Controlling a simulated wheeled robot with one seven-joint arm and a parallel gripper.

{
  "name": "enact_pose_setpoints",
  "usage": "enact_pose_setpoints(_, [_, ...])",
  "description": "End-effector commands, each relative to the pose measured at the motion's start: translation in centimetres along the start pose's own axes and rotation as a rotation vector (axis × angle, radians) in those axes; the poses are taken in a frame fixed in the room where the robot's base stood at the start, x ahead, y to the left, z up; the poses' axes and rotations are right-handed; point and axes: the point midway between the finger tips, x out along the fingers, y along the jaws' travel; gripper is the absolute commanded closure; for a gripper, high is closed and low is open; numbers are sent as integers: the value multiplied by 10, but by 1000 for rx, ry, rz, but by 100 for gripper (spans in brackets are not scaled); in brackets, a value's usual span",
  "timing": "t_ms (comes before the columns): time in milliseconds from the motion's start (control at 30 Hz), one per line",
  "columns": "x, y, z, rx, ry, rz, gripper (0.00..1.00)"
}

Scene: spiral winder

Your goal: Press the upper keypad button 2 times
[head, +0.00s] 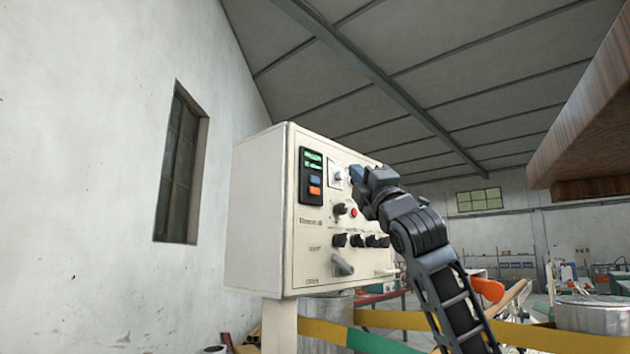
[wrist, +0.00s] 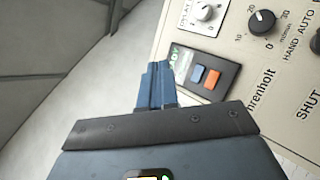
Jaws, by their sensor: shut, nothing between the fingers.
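The keypad (head: 311,178) is a black unit on the front of a cream control box. It has a green-lit display at its top, a blue upper button (head: 315,180) and an orange lower button (head: 315,191). In the wrist view the blue button (wrist: 197,74) and orange button (wrist: 212,80) show to the right of my fingers. My gripper (head: 357,174) is shut and empty, to the right of the keypad in the head view. In the wrist view its blue fingertips (wrist: 157,66) lie beside the display end. I see no contact with either button.
The control box (head: 258,215) also carries a white dial plate (head: 335,175), a red button (head: 354,212), a row of black knobs (head: 357,241) and a grey lever (head: 343,265). A brown wooden overhang (head: 585,130) is at the upper right. A yellow-green rail (head: 400,320) runs below.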

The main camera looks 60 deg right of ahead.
Motion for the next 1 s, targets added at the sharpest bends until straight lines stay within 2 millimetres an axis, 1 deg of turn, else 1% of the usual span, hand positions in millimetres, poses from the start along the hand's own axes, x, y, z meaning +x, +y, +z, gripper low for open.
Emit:
enact_pose_setpoints(300, [29, -21, -22, 3, 2, -2, 100])
enact_pose_setpoints(533, [47, -34, -35, 1, 1, -1, 100])
enact_pose_setpoints(733, [54, -39, -41, 1, 2, -1, 100])
enact_pose_setpoints(1000, [55, -40, -42, 0, 1, 0, 100])
